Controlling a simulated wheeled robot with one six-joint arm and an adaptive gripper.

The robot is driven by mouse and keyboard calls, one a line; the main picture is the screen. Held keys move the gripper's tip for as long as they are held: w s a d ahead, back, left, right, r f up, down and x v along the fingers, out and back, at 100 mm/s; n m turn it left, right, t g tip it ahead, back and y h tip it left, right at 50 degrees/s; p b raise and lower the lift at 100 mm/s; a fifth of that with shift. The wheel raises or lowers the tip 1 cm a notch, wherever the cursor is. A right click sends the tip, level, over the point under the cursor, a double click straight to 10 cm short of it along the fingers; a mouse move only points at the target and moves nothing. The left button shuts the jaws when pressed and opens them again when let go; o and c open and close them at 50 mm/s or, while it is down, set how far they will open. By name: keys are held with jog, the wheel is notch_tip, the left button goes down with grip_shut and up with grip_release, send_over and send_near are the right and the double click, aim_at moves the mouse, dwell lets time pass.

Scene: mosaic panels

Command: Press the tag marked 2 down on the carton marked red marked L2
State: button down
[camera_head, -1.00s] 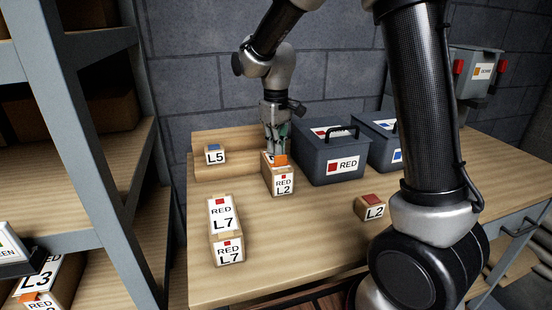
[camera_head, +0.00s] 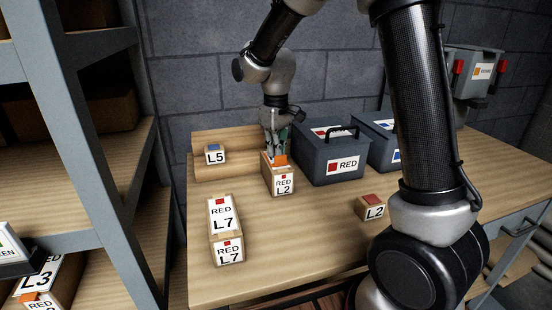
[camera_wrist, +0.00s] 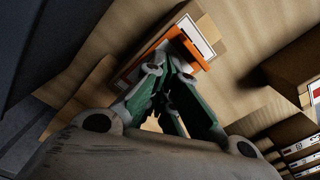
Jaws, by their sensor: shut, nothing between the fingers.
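The carton marked RED L2 (camera_head: 283,184) stands upright on the table, in front of the grey bin marked RED. An orange tag (camera_head: 281,160) is at its top; it also shows in the wrist view (camera_wrist: 190,47), lying along the carton's white label. I cannot read a 2 on it. My gripper (camera_head: 275,152) points down at the carton's top, just behind the tag. In the wrist view its fingers (camera_wrist: 166,75) are shut with nothing between them, their tips close against the tag. Whether they touch it is hard to tell.
The grey RED bin (camera_head: 318,168) stands close on the right. A carton marked L7 (camera_head: 223,222) is at front left, a small L2 carton (camera_head: 372,208) at right, and an L5 carton (camera_head: 215,155) at back left. The table's front middle is clear.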

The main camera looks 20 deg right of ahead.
notch_tip(320, 180, up, 8)
dwell(0.8)
jog(key=shift+m, duration=0.6)
jog(key=s, duration=0.1)
jog(key=s+d+f, duration=0.1)
jog(key=s+f, duration=0.1)
jog(key=s, duration=0.1)
jog(key=shift+s+d, duration=0.1)
jog(key=shift+d, duration=0.25)
jog(key=s+d+r+m+t, duration=0.2)
jog(key=s+d, duration=0.4)
jog(key=s, duration=0.5)
jog(key=s+d+r+m+t, duration=0.2)
jog(key=s+d+r, duration=0.2)
jog(key=s+d, duration=0.3)
jog(key=shift+s+r+m, duration=0.35)
jog(key=shift+s+m, duration=0.05)
jog(key=shift+s, duration=1.75)
